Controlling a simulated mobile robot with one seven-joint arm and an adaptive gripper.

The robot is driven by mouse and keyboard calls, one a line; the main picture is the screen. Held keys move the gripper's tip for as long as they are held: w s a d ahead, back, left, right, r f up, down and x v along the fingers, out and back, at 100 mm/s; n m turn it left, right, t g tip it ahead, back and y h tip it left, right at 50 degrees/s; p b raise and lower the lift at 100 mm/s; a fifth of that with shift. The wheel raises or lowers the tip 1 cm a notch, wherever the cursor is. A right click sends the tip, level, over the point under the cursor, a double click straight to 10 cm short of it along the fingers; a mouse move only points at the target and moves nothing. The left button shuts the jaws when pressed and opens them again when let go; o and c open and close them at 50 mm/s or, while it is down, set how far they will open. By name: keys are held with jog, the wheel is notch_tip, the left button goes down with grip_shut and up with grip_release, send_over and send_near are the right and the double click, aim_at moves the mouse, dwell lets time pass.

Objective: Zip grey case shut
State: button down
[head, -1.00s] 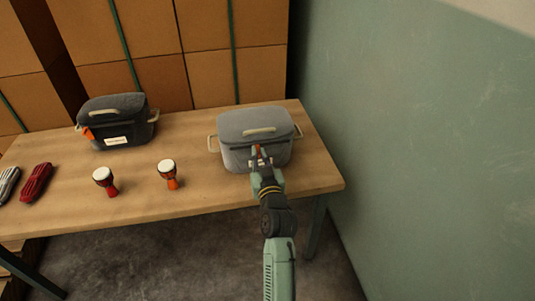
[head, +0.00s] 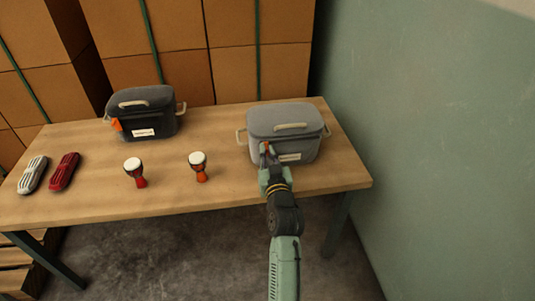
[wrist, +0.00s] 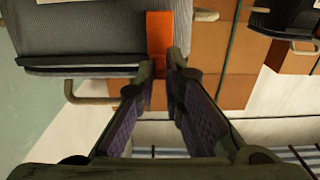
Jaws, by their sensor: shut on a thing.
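The grey case (head: 296,125) stands upright on the table with its lid down and a handle on top. My gripper (head: 266,154) is at the left part of its front, just below the lid. In the wrist view my gripper (wrist: 161,72) is shut on an orange zip pull (wrist: 159,32), which stands at the side end of the case's front. A dark zip line (wrist: 85,63) runs along the grey case there. Whether the seam is joined all along is too small to tell. A white label (head: 290,157) shows on the front, right of my gripper.
A black case (head: 142,115) with an orange pull stands at the back left of the table (head: 110,188). Two goblet drums (head: 135,170) (head: 199,165) stand in the middle. A striped grey bundle (head: 33,174) and a red bundle (head: 64,171) lie left. A green wall (head: 430,150) rises at right.

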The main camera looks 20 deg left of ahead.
jog(key=c, duration=1.7)
grip_release()
jog(key=v, duration=0.7)
jog(key=shift+s+d, duration=0.1)
jog(key=shift+s, duration=0.15)
